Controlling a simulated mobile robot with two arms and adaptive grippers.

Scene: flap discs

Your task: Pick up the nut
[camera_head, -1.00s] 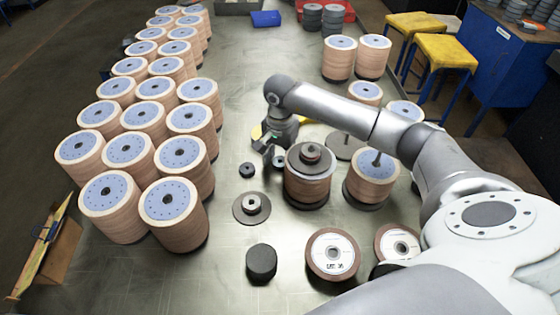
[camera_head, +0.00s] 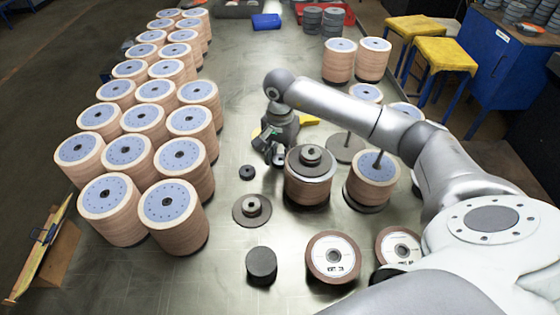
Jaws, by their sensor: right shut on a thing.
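My right gripper (camera_head: 271,153) reaches down from the right arm, left of the stack of discs with a dark flange on top (camera_head: 307,185). It is shut on a small dark nut (camera_head: 279,158), mostly hidden by the fingers. I cannot tell whether the nut still touches the table. A second small dark nut (camera_head: 247,172) lies on the table to the left of the gripper. My left gripper is not in view.
A flange with a hub (camera_head: 251,209) and a black cylinder (camera_head: 261,263) stand nearer on the table (camera_head: 225,255). Many disc stacks (camera_head: 172,205) fill the left side. A stack with an upright spindle (camera_head: 371,180) stands right. Bare table lies between the left stacks and the gripper.

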